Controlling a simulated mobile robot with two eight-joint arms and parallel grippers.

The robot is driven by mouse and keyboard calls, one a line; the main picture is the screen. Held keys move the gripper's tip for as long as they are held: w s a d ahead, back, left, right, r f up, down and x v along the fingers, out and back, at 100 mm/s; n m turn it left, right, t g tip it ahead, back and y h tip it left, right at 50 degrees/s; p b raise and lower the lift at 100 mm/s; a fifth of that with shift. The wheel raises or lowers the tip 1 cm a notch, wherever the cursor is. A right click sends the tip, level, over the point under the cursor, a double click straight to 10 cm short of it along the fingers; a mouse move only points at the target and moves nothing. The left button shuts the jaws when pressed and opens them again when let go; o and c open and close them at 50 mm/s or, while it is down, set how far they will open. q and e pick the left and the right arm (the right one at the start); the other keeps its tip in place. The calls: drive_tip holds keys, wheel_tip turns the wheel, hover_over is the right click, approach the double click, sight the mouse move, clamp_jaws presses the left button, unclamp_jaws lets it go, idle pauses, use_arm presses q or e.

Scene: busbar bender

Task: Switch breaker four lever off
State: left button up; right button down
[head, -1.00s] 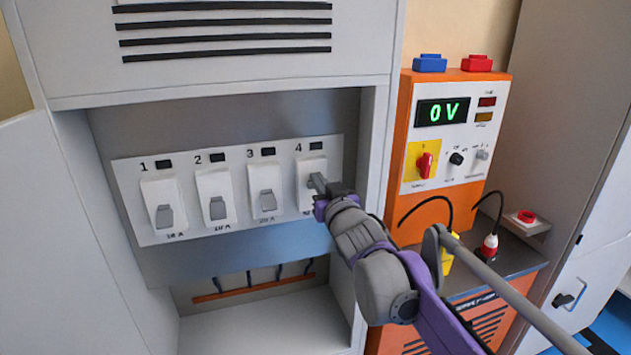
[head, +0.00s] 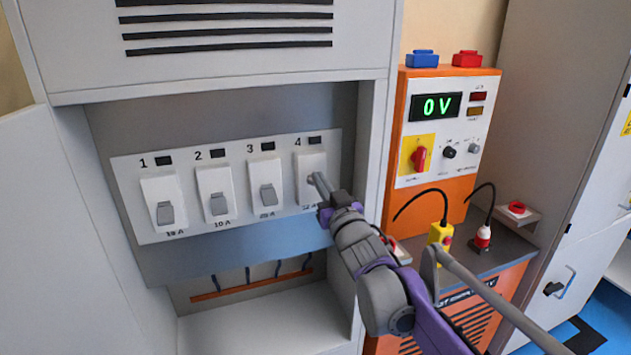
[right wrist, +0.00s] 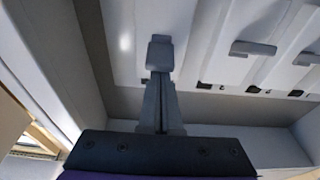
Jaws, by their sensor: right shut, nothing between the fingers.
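The breaker panel (head: 146,232) carries a row of white breakers numbered 1 to 4 inside the open cabinet. Breaker four (head: 308,163) is the rightmost in the head view. My right gripper (head: 317,180) is shut and empty, its tip at the front of breaker four. The tip covers most of that lever in the head view. In the right wrist view, the shut fingers (right wrist: 160,95) reach to the grey lever of breaker four (right wrist: 160,53). I cannot tell whether they touch. Levers one (head: 165,213), two (head: 219,204) and three (head: 268,195) point down. My left gripper is not in view.
The cabinet's right side wall (head: 372,150) stands close beside my right arm. An orange control unit (head: 440,185) reading 0 V stands to the right, with black cables and a yellow plug (head: 439,238). The cabinet floor (head: 260,325) is clear.

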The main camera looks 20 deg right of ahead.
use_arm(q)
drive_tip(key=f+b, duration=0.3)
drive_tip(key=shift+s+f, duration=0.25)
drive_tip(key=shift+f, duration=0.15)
use_arm(e)
wheel_tip(320, 180, down, 3)
drive_tip(key=t, duration=0.5)
drive_tip(key=shift+s+f, duration=0.1)
drive_tip(key=shift+f, duration=0.1)
drive_tip(key=shift+r, duration=0.1)
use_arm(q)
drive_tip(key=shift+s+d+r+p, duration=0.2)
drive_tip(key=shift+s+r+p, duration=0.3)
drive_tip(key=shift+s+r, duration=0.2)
use_arm(e)
drive_tip(key=s+r+v, duration=0.1)
drive_tip(key=v, duration=0.8)
drive_tip(key=shift+s+r, duration=0.25)
drive_tip(key=shift+r, duration=0.05)
